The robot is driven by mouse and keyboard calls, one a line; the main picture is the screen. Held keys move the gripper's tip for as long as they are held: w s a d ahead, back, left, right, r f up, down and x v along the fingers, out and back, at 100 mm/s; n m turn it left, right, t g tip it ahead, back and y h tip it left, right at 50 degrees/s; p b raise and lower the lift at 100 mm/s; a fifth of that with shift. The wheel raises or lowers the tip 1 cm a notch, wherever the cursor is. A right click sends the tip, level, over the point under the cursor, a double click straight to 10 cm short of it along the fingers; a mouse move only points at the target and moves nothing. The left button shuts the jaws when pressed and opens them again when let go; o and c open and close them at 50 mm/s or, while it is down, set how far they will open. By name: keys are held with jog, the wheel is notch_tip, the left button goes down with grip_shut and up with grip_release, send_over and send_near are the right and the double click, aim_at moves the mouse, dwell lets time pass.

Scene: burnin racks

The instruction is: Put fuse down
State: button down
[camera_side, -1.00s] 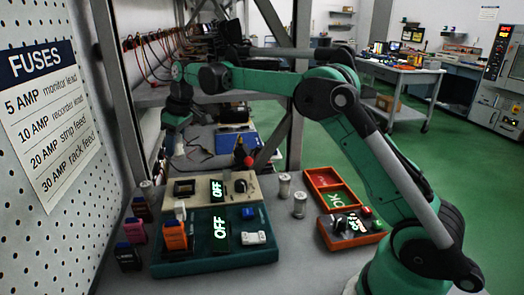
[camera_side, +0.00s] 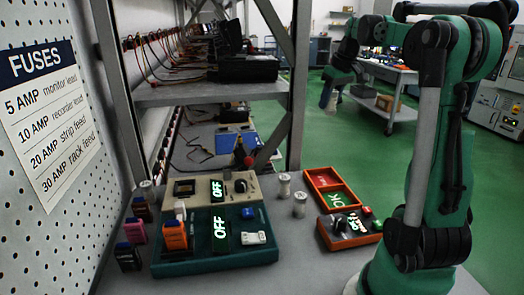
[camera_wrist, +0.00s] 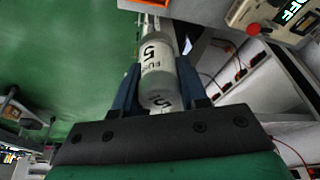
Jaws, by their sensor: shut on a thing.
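My gripper (camera_wrist: 158,88) is shut on a pale cylindrical fuse (camera_wrist: 156,58) marked "FUSE" and "5", between its two dark blue fingers in the wrist view. In the side view my gripper (camera_side: 329,98) hangs in the air behind the bench, over the green floor; the fuse there is too small to make out. Two silver cylinders (camera_side: 284,186) (camera_side: 299,204) stand upright on the bench between the panels and the red tray. Another cylinder (camera_side: 146,190) stands at the left.
A teal panel (camera_side: 215,264) and a beige panel (camera_side: 240,200) show "OFF". A red two-part tray (camera_side: 330,190), one part marked "OK", sits behind an orange switch box (camera_side: 349,229). Coloured plug-in blocks (camera_side: 136,232) line the left. A metal post (camera_side: 299,85) and shelf (camera_side: 205,93) rise behind.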

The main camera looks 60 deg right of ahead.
jog(key=shift+s+d+f, duration=0.15)
jog(key=shift+s+f, duration=0.15)
jog(key=shift+f, duration=0.05)
notch_tip(320, 180, down, 19)
jog(key=shift+f, duration=0.1)
jog(key=shift+c, duration=2.4)
grip_release()
jog(key=shift+f, duration=0.15)
jog(key=v, duration=1.2)
jog(key=w+a+r+n+t, duration=0.1)
jog(key=w+a, duration=0.3)
jog(key=a, duration=0.5)
jog(key=w+a+r+n+t, duration=0.1)
jog(key=w+a, duration=0.2)
jog(key=a, duration=0.5)
jog(key=s+a+f+n+t+y, duration=0.1)
jog(key=a+n+t, duration=0.1)
jog(key=a, duration=1.1)
jog(key=shift+a+f, duration=0.2)
jog(key=shift+f, duration=0.05)
